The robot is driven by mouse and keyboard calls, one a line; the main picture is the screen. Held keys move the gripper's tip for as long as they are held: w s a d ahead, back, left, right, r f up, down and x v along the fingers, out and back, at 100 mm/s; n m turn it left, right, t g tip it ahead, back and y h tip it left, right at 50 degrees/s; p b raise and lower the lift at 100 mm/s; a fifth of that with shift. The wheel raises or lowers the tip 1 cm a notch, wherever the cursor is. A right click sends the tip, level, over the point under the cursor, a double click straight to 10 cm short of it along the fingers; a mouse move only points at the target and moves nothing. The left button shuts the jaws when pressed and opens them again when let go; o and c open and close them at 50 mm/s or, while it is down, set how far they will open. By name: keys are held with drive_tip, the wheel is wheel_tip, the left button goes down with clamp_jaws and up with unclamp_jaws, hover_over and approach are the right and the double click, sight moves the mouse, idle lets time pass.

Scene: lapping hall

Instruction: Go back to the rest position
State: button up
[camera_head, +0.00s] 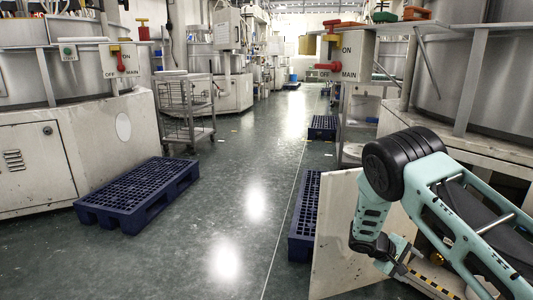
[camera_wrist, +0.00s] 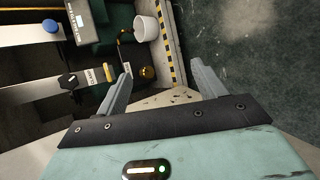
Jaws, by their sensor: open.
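My gripper (camera_wrist: 160,92) shows in the wrist view with its two grey fingers spread apart and nothing between them. In the head view my teal and black arm is folded at the right, and its wrist end hangs low beside a pale panel (camera_head: 335,235). The gripper's fingers are not clear in that view.
A blue pallet (camera_head: 140,193) lies on the floor at left, and another blue pallet (camera_head: 304,215) is beside the panel. A wire cart (camera_head: 186,108) stands farther back. The middle aisle is clear. The wrist view shows a white cup-like container (camera_wrist: 146,28) and a black-and-yellow striped edge (camera_wrist: 168,50).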

drive_tip(key=s+a+r+y+p, duration=0.1)
drive_tip(key=s+a+r+y, duration=0.2)
drive_tip(key=s+a+r, duration=0.4)
drive_tip(key=s+a+r+y, duration=0.25)
drive_tip(key=a+r, duration=0.25)
drive_tip(key=a, duration=0.4)
drive_tip(key=s+a+r+y+p, duration=0.1)
drive_tip(key=s+a+r+y, duration=0.1)
drive_tip(key=s+a+r, duration=0.5)
drive_tip(key=s+a+r+n+y+p, duration=0.15)
drive_tip(key=s+a+r, duration=0.3)
drive_tip(key=s, duration=0.55)
drive_tip(key=s+a+r+n+y+p, duration=0.1)
drive_tip(key=s+a+r+n+y, duration=0.15)
drive_tip(key=s+r, duration=0.55)
wheel_tip(320, 180, up, 35)
drive_tip(key=s+p, duration=0.1)
drive_tip(key=p, duration=3.6)
drive_tip(key=shift+s+a, duration=0.15)
drive_tip(key=shift+a, duration=0.25)
drive_tip(key=shift+f, duration=0.2)
